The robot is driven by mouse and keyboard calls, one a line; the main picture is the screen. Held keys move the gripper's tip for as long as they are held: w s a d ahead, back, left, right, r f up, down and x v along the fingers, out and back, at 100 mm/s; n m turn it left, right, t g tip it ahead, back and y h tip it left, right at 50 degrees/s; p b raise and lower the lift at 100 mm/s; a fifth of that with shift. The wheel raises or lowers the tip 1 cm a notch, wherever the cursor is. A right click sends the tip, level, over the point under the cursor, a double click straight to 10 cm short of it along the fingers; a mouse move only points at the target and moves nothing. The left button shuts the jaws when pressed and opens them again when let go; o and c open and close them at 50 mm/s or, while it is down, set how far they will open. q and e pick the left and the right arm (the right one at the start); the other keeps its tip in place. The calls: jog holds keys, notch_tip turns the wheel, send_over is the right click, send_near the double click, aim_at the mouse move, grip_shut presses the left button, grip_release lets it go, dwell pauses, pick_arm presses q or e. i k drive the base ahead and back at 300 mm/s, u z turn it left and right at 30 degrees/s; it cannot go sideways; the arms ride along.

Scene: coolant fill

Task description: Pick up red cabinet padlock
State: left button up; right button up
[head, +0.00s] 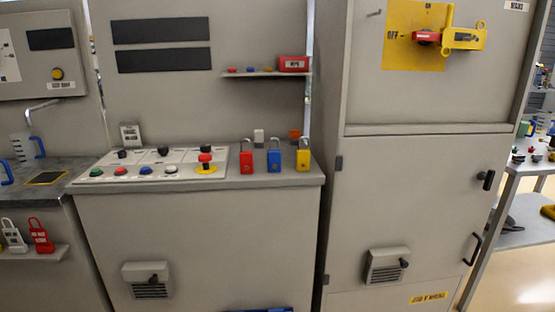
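A red padlock (246,162) stands upright on the right part of the grey console top. Its metal shackle points up. A blue padlock (274,160) and a yellow padlock (303,160) stand to its right in a row, with small gaps between them. Whether the shackles are open or closed is too small to tell. Neither of my grippers shows in the head view.
A button panel (135,174) with an emergency stop (205,160) lies left of the red padlock. A narrow shelf (255,74) with a red box (293,64) hangs above. A tall cabinet (410,180) with a yellow-backed switch (427,37) stands to the right. A low shelf (32,254) holds lockout tags.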

aim_at(246, 162)
jog(key=z, duration=0.55)
jog(key=i, duration=1)
jog(key=z, duration=0.1)
